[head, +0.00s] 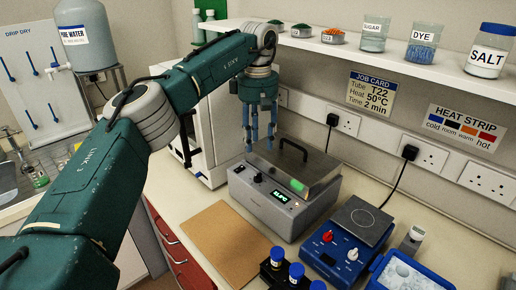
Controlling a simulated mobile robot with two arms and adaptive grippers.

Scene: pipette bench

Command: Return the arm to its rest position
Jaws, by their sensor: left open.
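My left arm reaches in from the lower left, a green arm with grey joints. Its left gripper (258,142) hangs pointing down, with blue fingers apart and nothing visible between them. It is above and just behind the left end of a grey heating box (272,209) with a metal lid and a black handle. I cannot tell the exact gap between the fingertips and the box. My right gripper is not in view.
A brown board (222,243) lies left of the box. A blue hotplate (345,255), dark-capped bottles (295,275) and a blue-rimmed tub (405,275) stand in front. A shelf (390,62) with jars overhangs the back. A white cabinet (215,130) stands behind the arm.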

